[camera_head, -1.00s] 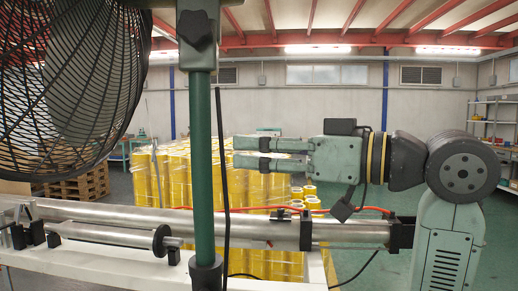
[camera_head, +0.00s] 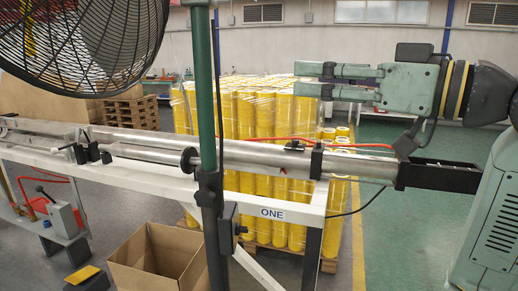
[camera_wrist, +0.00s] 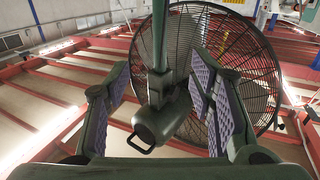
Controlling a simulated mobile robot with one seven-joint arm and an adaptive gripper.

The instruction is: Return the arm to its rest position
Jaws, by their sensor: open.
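My gripper (camera_head: 322,81) is at the upper right in the head view, with its two fingers pointing left and a gap between them. It is empty. It is above the right part of the steel roller shaft (camera_head: 250,154) and clear of it. In the wrist view my gripper (camera_wrist: 158,90) shows its purple padded fingers wide apart. My arm extends off the right edge of the head view.
A black caged fan (camera_head: 75,40) on a green pole (camera_head: 206,100) stands left of my gripper. Wrapped yellow rolls (camera_head: 250,110) stand behind the white table (camera_head: 290,210). An open cardboard box (camera_head: 160,260) is on the floor below. Floor at the right is clear.

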